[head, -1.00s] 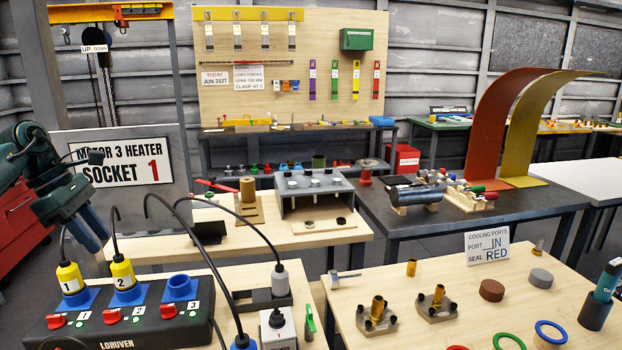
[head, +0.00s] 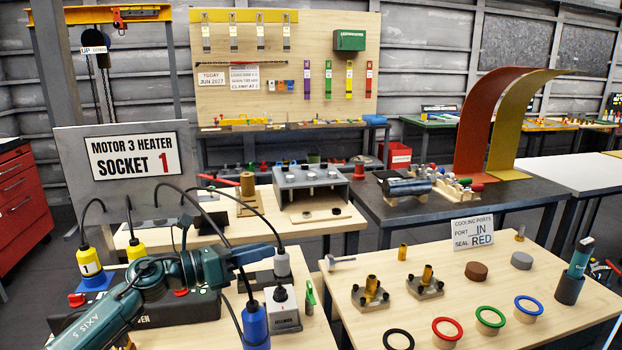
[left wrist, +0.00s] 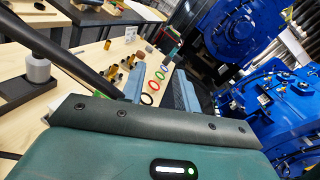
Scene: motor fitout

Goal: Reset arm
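My left gripper (head: 258,253) is over the front left table in the head view, close to a grey cable plug (head: 281,263). In the left wrist view, my left gripper (left wrist: 158,88) shows its two fingers apart with nothing between them. The grey plug (left wrist: 38,69) stands off to the left there, outside the fingers. My left forearm covers much of the black socket box (head: 75,318). Yellow plug 1 (head: 89,263) stands upright in its blue socket, and another yellow plug (head: 136,248) is partly hidden. My right gripper is not in view.
A blue plug (head: 255,327) and a white box (head: 284,312) stand near the arm, with loose black cables around it. The right table (head: 340,290) holds brass fittings, coloured rings and a teal tool (head: 581,257). Blue motors (left wrist: 245,35) show in the wrist view.

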